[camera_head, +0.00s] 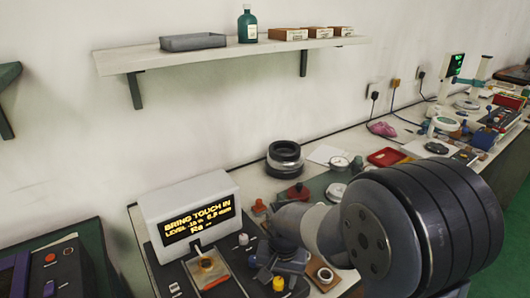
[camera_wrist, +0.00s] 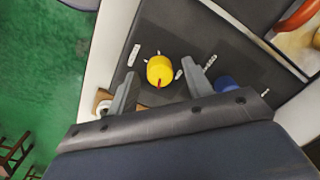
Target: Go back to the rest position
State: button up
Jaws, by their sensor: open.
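My gripper (camera_wrist: 158,68) is open in the wrist view, its two grey fingers spread on either side of a yellow round knob (camera_wrist: 160,72) with a red mark. The knob sits on a dark panel (camera_wrist: 215,30); I cannot tell how far below the fingertips it is. A blue knob (camera_wrist: 227,84) shows right of the right finger. In the head view my gripper (camera_head: 287,262) is low at the centre, over the bench beside the white display unit (camera_head: 170,201), and my arm hides part of it.
Black stacked rings (camera_head: 285,158) stand on the bench behind my arm. A red tray (camera_head: 387,157) and several instruments lie farther right. A wall shelf (camera_head: 120,60) holds a grey tray, a green bottle and small boxes.

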jog(key=n+b, duration=0.1)
jog(key=n, duration=0.6)
notch_tip(320, 180, up, 10)
jog(key=shift+d+f+p, duration=0.15)
jog(key=shift+f+p, duration=0.1)
jog(key=shift+p, duration=0.2)
jog(key=shift+w, duration=0.1)
